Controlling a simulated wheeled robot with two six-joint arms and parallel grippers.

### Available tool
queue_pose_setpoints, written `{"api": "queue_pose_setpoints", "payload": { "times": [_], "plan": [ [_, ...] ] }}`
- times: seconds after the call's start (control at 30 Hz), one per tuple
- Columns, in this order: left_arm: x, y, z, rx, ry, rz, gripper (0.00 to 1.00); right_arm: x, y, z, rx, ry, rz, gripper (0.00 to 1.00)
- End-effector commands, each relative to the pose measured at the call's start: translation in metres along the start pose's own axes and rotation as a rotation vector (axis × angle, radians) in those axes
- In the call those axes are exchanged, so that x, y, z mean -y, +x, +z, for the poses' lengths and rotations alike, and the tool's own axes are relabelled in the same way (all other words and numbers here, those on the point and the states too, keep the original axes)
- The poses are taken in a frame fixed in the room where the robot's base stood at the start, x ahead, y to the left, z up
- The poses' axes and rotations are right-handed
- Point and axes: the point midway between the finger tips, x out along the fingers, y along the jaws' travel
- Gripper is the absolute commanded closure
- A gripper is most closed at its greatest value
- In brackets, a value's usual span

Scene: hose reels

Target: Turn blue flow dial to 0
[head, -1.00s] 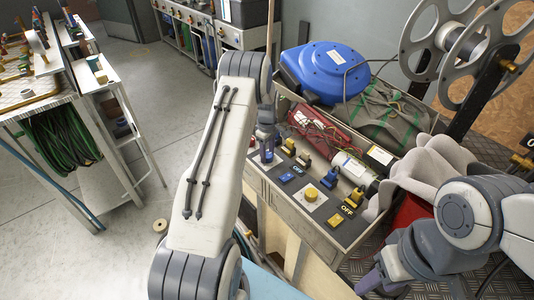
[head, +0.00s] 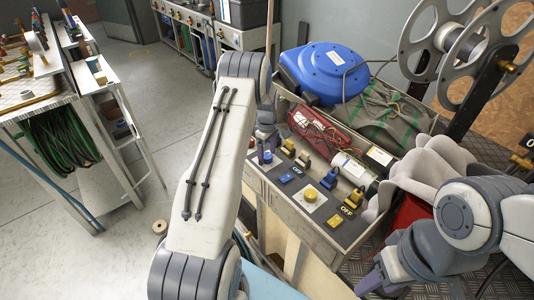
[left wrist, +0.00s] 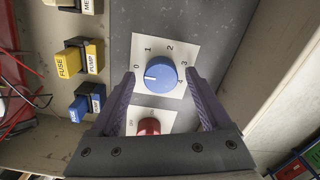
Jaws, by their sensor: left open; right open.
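The blue flow dial (left wrist: 160,75) sits on a white plate marked 0 to 4 in the left wrist view. Its white pointer mark is on the left side, nearest the 0. My left gripper (left wrist: 160,80) is open, with one purple finger on each side of the dial and gaps to it. In the head view the dial (head: 266,157) shows small at the panel's left end, below my left gripper (head: 267,138), which is partly hidden by my arm. My right gripper (head: 374,282) is open and empty, low at the right, away from the panel.
A red knob (left wrist: 149,126) sits close by the dial, between my left fingers. A yellow round knob (head: 310,195) is further along the panel. A blue hose reel (head: 325,72) stands behind.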

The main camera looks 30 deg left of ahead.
Motion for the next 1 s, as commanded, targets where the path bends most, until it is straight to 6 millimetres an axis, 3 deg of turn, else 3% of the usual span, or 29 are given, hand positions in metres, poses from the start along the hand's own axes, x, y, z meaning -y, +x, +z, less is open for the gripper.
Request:
{"api": "queue_pose_setpoints", "payload": {
  "times": [0.53,0.7,1.0],
  "plan": [
    [-0.002,-0.091,0.000,-0.002,0.000,0.006,0.19,-0.001,0.010,0.001,0.000,0.000,0.000,0.50],
    [-0.002,-0.103,0.000,-0.002,0.000,0.004,0.19,-0.001,0.011,0.001,0.000,0.000,0.000,0.50],
    [-0.001,-0.103,0.000,-0.001,0.000,0.003,0.19,-0.001,0.011,0.001,0.000,0.000,0.000,0.50]
  ]
}}
